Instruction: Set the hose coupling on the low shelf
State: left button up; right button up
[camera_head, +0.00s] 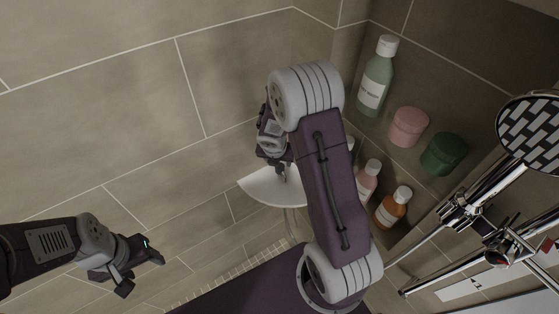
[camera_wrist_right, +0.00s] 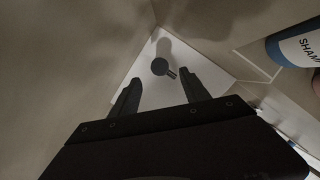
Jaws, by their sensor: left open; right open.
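In the right wrist view a dark round piece with a short stub, which looks like the hose coupling (camera_wrist_right: 160,66), appears to rest on the pale corner shelf (camera_wrist_right: 138,66). The white shelf (camera_head: 262,190) also shows in the head view, low in the wall corner. My right gripper (camera_wrist_right: 160,92) is open; its two fingers are apart and the coupling shows beyond their tips, between them. In the head view this gripper is above the shelf, partly hidden behind my right arm, and I cannot make out the coupling there. My left gripper (camera_head: 140,272) is open and empty at the lower left.
A wall niche at the right holds a green bottle (camera_head: 376,78), a pink jar (camera_head: 408,127), a green jar (camera_head: 444,153), a pink bottle (camera_head: 367,181) and an orange bottle (camera_head: 393,208). A chrome shower fitting (camera_head: 462,212) stands further right. The space before the left wall is clear.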

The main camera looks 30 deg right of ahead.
pick_arm(q)
jog(key=shift+w+r+p, duration=0.1)
jog(key=shift+r+p, duration=0.35)
jog(key=shift+r, duration=0.4)
pick_arm(e)
jog(key=s+a+r+m+g+y, duration=0.1)
jog(key=s+a+r+m, duration=0.3)
jog(key=s+m, duration=0.4)
jog(key=s+a+r+m+g+y, duration=0.1)
jog(key=s+a+r+m, duration=0.3)
jog(key=s+m, duration=0.5)
jog(key=a+m+y, duration=0.1)
jog(key=m, duration=1)
jog(key=shift+a, duration=0.35)
pick_arm(q)
notch_tip(320, 180, down, 10)
jog(key=b, duration=1)
pick_arm(e)
notch_tip(320, 180, down, 10)
jog(key=shift+s, duration=0.15)
pick_arm(q)
jog(key=shift+r, duration=0.1)
pick_arm(e)
jog(key=shift+r, duration=0.1)
